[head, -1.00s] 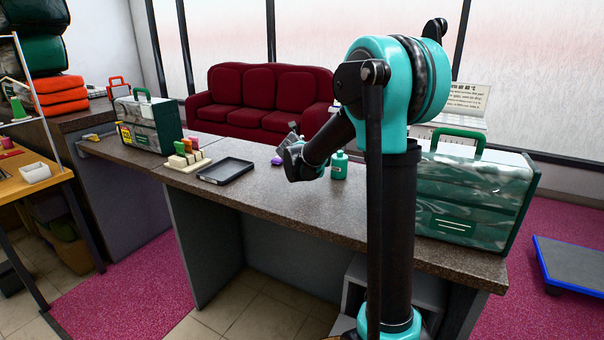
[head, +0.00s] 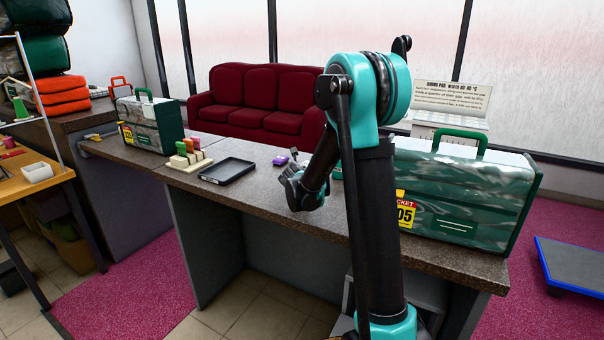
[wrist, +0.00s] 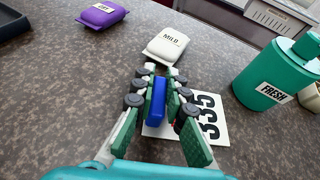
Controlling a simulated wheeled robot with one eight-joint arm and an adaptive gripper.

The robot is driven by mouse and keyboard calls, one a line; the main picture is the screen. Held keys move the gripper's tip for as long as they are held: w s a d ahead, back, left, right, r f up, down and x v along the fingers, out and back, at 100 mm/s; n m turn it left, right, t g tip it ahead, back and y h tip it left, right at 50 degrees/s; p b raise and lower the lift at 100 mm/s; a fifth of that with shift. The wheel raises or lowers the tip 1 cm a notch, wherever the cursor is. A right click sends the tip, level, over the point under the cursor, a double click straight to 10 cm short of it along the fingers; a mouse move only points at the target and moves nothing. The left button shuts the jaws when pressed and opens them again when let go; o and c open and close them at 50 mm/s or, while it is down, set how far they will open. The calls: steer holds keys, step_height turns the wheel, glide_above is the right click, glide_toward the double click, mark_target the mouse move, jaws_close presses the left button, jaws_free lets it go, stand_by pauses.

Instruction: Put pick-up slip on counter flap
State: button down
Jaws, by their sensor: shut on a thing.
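My gripper (wrist: 158,82) is shut on this blue block, one green-padded finger on each side. The right finger hides part of the card. I cannot tell whether the card touches the counter. In the head view my gripper (head: 288,185) is low over the long speckled counter (head: 230,198); the slip cannot be made out there. A counter section (head: 108,150) left of a seam may be the flap.
A white MILD packet (wrist: 166,45) lies just beyond my fingertips, a purple packet (wrist: 103,12) farther left. A teal FRESH bottle (wrist: 265,80) stands at right. A black tray (head: 228,170) and green bagged comforters (head: 465,195), (head: 150,125) occupy the counter.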

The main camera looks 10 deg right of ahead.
steer(key=c, duration=1.6)
jaws_free()
steer(key=shift+o, duration=0.2)
